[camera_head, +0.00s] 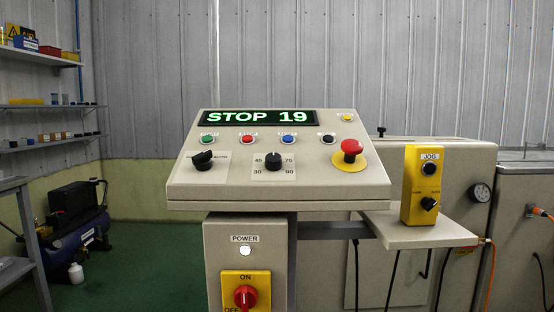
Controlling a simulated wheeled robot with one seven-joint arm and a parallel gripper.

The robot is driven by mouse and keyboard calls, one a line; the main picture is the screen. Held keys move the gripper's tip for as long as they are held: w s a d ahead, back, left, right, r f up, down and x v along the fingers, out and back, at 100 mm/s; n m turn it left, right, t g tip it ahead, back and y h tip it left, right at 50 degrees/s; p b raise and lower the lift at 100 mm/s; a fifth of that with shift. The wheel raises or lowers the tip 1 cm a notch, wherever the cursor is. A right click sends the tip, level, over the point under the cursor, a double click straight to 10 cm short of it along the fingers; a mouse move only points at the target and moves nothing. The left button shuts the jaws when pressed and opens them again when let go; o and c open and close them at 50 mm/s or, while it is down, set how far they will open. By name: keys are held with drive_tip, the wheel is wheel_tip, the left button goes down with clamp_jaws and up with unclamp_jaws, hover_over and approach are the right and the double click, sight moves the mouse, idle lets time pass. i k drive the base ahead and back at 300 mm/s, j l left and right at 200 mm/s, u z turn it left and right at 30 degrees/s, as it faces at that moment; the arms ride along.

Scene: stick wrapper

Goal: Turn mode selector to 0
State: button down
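A black selector knob (203,161) sits at the left of the sloped control panel (330,190), with the label AUTO to its right. Its bar is slanted, with one end up and right toward AUTO and the other down and left. No 0 mark can be read beside it. It looks like the mode selector. My gripper is not in view.
The panel's display (258,117) reads STOP 19. A black dial (273,161) marked 30 to 90 and a red mushroom button (352,147) are to the right. A yellow jog box (421,185) stands on a side shelf (415,234). A red power switch (245,296) is below.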

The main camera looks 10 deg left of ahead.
sight(203, 162)
drive_tip(key=u, duration=1.4)
